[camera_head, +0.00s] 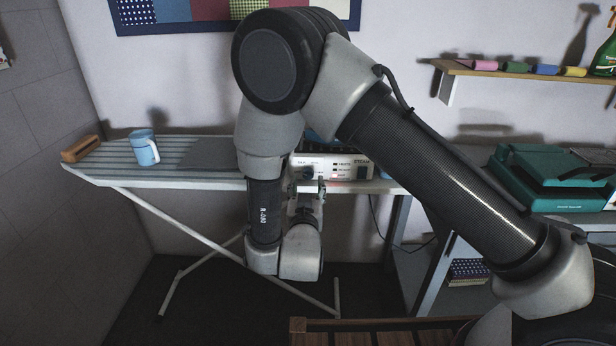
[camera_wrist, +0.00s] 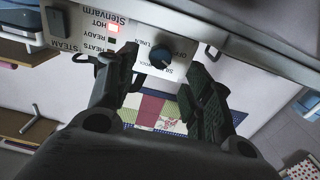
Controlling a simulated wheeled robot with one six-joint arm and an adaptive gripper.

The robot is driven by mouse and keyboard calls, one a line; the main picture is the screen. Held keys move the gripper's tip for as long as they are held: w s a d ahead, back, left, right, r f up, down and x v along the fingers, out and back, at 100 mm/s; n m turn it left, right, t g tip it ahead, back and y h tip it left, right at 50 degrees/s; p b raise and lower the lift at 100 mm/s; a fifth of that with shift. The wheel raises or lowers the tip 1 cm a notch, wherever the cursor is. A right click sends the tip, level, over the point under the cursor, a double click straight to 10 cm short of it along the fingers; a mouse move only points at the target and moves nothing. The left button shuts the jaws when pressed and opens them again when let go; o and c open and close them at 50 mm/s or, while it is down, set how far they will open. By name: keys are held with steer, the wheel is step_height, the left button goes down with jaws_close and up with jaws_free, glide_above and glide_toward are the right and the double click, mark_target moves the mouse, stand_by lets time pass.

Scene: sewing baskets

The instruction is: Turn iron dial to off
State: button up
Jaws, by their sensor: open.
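The iron station's white front panel (camera_head: 341,168) is at the end of the ironing board in the head view, partly hidden behind my arm. In the wrist view the panel (camera_wrist: 118,72) appears upside down. Its round dark blue dial (camera_wrist: 161,56) has a light pointer mark, with OFF and other words printed around it. A red light glows beside the word HOT. My gripper (camera_wrist: 166,72) is open, with one finger on each side of the dial; I cannot tell whether either finger touches it. In the head view my gripper (camera_head: 308,188) is small and just in front of the panel.
The ironing board (camera_head: 110,172) carries a light blue cup (camera_head: 144,149) and a wooden block (camera_head: 81,148). A teal machine (camera_head: 535,180) stands at the right. A wall shelf (camera_head: 445,68) holds several spools. A wooden slatted surface (camera_head: 375,331) is at the front.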

mark_target(307, 175)
steer(key=w, duration=0.6)
steer(key=shift+d, duration=0.1)
steer(key=c, duration=1)
steer(key=shift+n, duration=0.4)
steer(key=n, duration=0.3)
steer(key=shift+n, duration=1.9)
